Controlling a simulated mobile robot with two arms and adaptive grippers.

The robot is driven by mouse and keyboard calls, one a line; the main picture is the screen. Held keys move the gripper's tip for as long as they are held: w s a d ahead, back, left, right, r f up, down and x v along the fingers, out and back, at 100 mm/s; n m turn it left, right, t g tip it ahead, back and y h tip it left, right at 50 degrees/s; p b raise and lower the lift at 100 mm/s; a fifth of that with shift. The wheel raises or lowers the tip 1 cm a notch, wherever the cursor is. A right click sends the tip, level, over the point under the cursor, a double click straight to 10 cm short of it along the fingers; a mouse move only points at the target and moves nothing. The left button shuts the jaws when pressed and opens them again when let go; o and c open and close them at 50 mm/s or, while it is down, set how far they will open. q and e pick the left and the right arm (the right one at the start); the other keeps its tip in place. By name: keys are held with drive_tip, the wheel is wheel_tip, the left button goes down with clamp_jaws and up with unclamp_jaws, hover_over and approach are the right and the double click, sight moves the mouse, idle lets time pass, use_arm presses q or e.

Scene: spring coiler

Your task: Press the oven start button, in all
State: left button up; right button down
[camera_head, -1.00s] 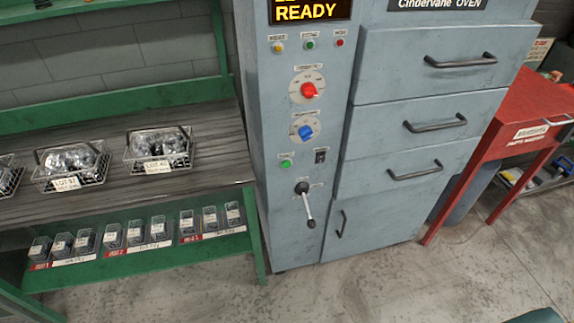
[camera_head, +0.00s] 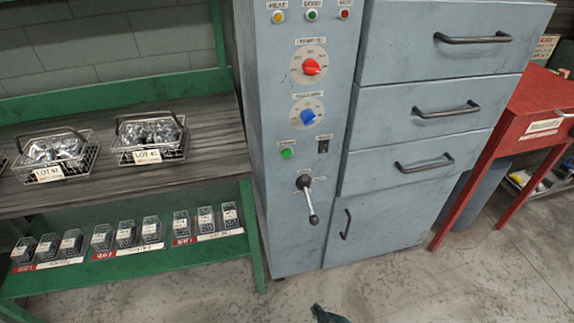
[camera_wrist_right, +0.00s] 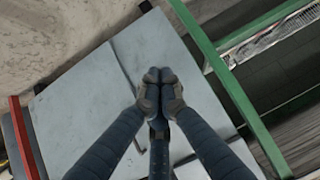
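The grey-blue oven cabinet (camera_head: 400,195) stands in the middle of the head view. A green push button (camera_head: 287,153) sits on its narrow front panel, below the red knob (camera_head: 312,67) and the blue knob (camera_head: 308,117); its label is too small to read. A black switch (camera_head: 323,146) is just right of it. My right gripper (camera_head: 328,314) shows only as a dark tip at the bottom edge, well below the button and apart from it. In the right wrist view its fingers (camera_wrist_right: 160,76) are together, with nothing seen between them. My left gripper is not in view.
A lever (camera_head: 309,200) sticks out below the button. Yellow, green and red lights (camera_head: 312,14) sit at the panel's top. A green-framed bench (camera_head: 215,160) with wire baskets (camera_head: 150,140) stands left, a red table (camera_head: 535,105) right. The floor in front is clear.

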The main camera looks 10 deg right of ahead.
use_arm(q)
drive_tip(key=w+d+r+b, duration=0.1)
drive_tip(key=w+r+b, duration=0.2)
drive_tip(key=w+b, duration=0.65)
use_arm(e)
drive_tip(key=w+a+r+m+t+y+b, duration=0.15)
drive_tip(key=w+r+t, duration=0.35)
drive_tip(key=w+r, duration=0.5)
drive_tip(key=w+a+r+m+t+y+p, duration=0.15)
drive_tip(key=w+r+t, duration=0.25)
drive_tip(key=w+r, duration=0.6)
use_arm(q)
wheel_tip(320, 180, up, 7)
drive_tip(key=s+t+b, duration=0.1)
drive_tip(key=b, duration=0.8)
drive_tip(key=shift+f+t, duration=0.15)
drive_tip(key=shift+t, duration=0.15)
use_arm(e)
drive_tip(key=s+r+m+t, duration=0.1)
drive_tip(key=r+t, duration=0.3)
drive_tip(key=r, duration=0.7)
drive_tip(key=s+r+m+t+h, duration=0.1)
drive_tip(key=s+r+t, duration=0.3)
drive_tip(key=r, duration=0.8)
drive_tip(key=shift+s+a+r+m, duration=0.2)
drive_tip(key=shift+s+m, duration=0.1)
drive_tip(key=shift+m, duration=0.4)
